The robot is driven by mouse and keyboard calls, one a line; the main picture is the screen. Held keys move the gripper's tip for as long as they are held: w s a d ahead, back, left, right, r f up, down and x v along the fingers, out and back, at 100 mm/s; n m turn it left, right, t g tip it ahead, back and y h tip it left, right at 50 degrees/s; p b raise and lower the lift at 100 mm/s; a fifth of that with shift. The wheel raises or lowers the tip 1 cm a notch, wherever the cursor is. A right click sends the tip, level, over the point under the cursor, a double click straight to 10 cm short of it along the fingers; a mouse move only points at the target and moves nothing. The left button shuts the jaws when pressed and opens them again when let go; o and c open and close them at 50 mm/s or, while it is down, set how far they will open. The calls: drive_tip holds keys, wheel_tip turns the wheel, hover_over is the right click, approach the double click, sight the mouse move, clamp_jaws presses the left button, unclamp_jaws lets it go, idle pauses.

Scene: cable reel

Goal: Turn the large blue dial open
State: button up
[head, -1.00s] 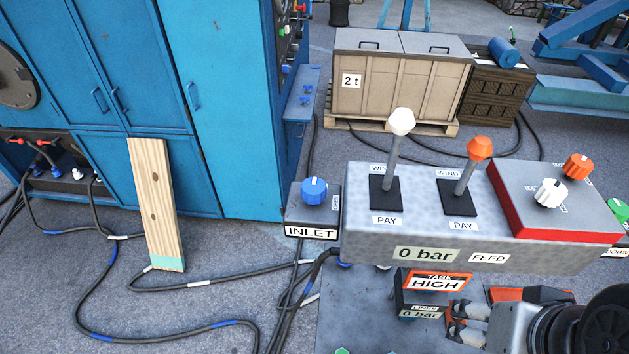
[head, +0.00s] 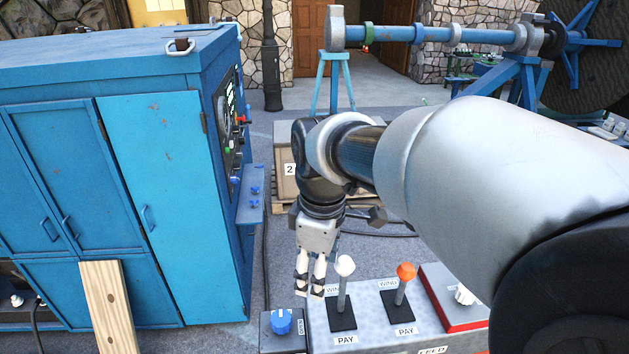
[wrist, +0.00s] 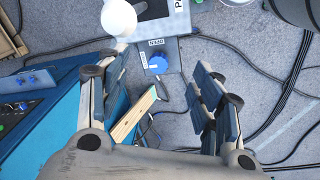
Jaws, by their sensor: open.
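The large blue dial (head: 281,321) sits on top of a small grey box at the left end of the control console, with an OPEN label beside it. It also shows in the wrist view (wrist: 157,64), beyond and between the fingers. My gripper (head: 316,292) points down above the console, just left of the white-knobbed lever (head: 344,267), up and to the right of the dial. In the wrist view my gripper (wrist: 160,98) is open and empty, its fingers wide apart. It is apart from the dial.
The white-knobbed lever and an orange-knobbed lever (head: 405,274) stand upright on the console. The white knob (wrist: 118,18) is close in the wrist view. A blue cabinet (head: 150,170) and a leaning wooden plank (head: 108,305) are at left. Cables (wrist: 285,95) lie on the floor.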

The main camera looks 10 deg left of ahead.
drive_tip(key=w+a+f+n+g+p, duration=0.1)
drive_tip(key=w+a+f+n+p, duration=0.1)
drive_tip(key=a+n, duration=0.45)
drive_tip(key=m, duration=0.2)
approach(281, 318)
drive_tip(key=shift+n+h, duration=0.25)
drive_tip(key=shift+h, duration=0.05)
drive_tip(key=f, duration=0.9)
drive_tip(key=shift+a+f, duration=0.1)
drive_tip(key=shift+a, duration=0.2)
drive_tip(key=shift+c, duration=0.2)
drive_tip(key=c, duration=1)
